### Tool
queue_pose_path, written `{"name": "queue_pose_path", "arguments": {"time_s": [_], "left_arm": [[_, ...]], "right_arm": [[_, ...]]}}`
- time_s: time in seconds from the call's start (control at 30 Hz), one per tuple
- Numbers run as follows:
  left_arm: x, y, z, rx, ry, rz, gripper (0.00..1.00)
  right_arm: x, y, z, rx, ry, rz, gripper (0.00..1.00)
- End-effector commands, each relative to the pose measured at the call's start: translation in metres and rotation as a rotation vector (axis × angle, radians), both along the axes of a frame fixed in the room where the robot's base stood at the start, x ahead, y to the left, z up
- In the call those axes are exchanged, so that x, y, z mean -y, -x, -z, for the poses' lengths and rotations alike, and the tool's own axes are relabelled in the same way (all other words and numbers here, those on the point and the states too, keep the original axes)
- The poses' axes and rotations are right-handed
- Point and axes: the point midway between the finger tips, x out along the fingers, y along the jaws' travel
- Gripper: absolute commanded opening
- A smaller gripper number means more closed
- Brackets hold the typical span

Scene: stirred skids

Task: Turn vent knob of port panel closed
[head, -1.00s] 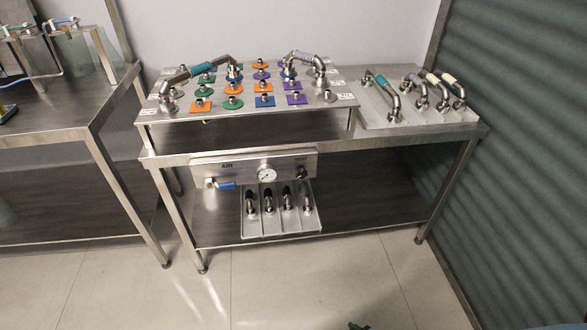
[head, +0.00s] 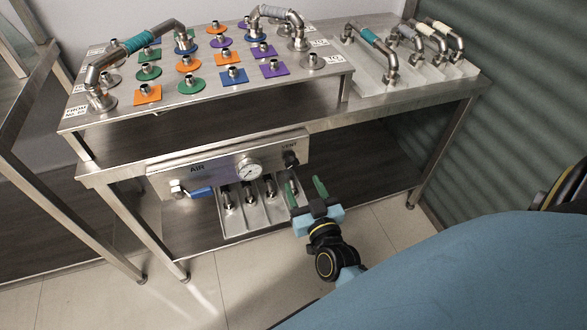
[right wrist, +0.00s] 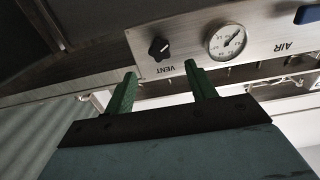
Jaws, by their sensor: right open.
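The port panel (head: 225,163) is a metal plate under the front edge of the bench, marked AIR on the left and VENT on the right. The black vent knob (head: 291,158) sits at its right end. It also shows in the right wrist view (right wrist: 159,49), with a white pointer line set aslant. My right gripper (head: 306,186) has green fingers, is open and empty, and is just below the knob, apart from it. In the right wrist view its fingertips (right wrist: 160,68) point at the panel, the knob a little beyond and between them. My left gripper is not in view.
A pressure gauge (head: 249,168) is left of the knob, and a blue-handled valve (head: 200,191) is at the far left. The bench top (head: 330,130) overhangs the panel. A corrugated wall (head: 470,125) stands at right.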

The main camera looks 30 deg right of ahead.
Motion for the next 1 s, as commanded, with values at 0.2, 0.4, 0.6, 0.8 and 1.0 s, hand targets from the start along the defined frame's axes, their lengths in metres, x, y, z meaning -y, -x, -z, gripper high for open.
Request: {"name": "queue_pose_path", "arguments": {"time_s": [0.2, 0.4, 0.6, 0.8, 1.0], "left_arm": [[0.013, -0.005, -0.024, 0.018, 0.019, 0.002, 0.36], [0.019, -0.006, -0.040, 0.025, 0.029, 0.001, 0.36], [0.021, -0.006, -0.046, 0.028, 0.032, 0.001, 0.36], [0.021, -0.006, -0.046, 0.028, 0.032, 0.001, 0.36], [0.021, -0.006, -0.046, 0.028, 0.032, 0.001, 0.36]], "right_arm": [[0.011, -0.044, 0.002, 0.001, 0.000, 0.000, 0.56], [0.015, -0.065, 0.002, -0.002, 0.000, -0.001, 0.56], [0.017, -0.070, 0.001, -0.002, 0.001, -0.001, 0.56], [0.017, -0.070, 0.001, -0.002, 0.001, -0.001, 0.55], [0.017, -0.070, 0.001, -0.002, 0.001, -0.001, 0.28]]}}
